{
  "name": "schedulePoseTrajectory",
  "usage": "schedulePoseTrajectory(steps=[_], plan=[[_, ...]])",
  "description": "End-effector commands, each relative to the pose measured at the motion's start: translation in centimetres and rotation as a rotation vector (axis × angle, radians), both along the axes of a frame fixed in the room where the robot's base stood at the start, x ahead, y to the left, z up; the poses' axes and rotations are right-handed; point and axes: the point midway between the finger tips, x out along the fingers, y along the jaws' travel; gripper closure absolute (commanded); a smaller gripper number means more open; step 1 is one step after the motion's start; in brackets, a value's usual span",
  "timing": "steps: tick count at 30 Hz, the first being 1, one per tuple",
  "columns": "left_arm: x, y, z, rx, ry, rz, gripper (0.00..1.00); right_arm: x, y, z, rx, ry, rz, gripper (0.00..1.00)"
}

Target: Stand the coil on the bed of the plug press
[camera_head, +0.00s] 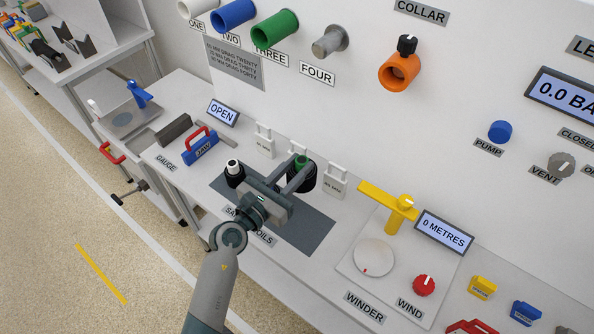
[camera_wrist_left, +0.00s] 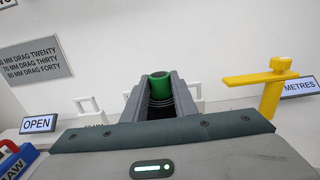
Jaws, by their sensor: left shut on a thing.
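A black coil with a green core (camera_head: 301,161) is at the dark grey mat marked for coils (camera_head: 310,238). It also shows in the left wrist view (camera_wrist_left: 160,88), between my fingers. My left gripper (camera_head: 296,174) is shut on this coil, and its fingers hide part of it. I cannot tell whether the coil touches the mat. A second black coil with a white core (camera_head: 234,167) stands on the mat to the left. No label for the plug press can be read. My right gripper is not in view.
A blue-handled device (camera_head: 139,94) stands on the bench at the far left. A blue jaw gauge with a red handle (camera_head: 200,145) is left of the mat. The winder's yellow arm (camera_head: 390,200) and white disc (camera_head: 374,257) are to the right. The panel wall rises behind.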

Motion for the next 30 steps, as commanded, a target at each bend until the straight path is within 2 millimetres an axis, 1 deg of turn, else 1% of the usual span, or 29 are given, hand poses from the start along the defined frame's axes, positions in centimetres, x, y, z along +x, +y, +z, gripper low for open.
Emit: schedulePoseTrajectory(steps=[1,14,17,19,20,23,26,30], plan=[[0.0,0.0,0.2,-0.002,-0.002,0.001,1.0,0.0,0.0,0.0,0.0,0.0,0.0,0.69],[0.0,0.0,0.2,-0.002,-0.002,0.0,1.0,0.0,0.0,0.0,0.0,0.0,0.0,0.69],[0.0,0.4,0.2,-0.003,-0.002,0.003,1.0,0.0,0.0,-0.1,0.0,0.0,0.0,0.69],[-0.2,1.1,0.2,-0.006,-0.001,0.008,1.0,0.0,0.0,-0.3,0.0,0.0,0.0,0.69],[-0.2,1.5,0.2,-0.006,0.0,0.011,1.0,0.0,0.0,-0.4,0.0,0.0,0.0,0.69],[-0.7,3.7,0.5,-0.013,0.001,0.028,1.0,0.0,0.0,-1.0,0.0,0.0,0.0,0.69],[-1.5,6.9,1.1,-0.019,0.001,0.05,1.0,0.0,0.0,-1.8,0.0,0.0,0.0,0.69],[-3.3,11.9,2.4,-0.023,0.001,0.084,1.0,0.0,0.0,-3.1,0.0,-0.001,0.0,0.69]])
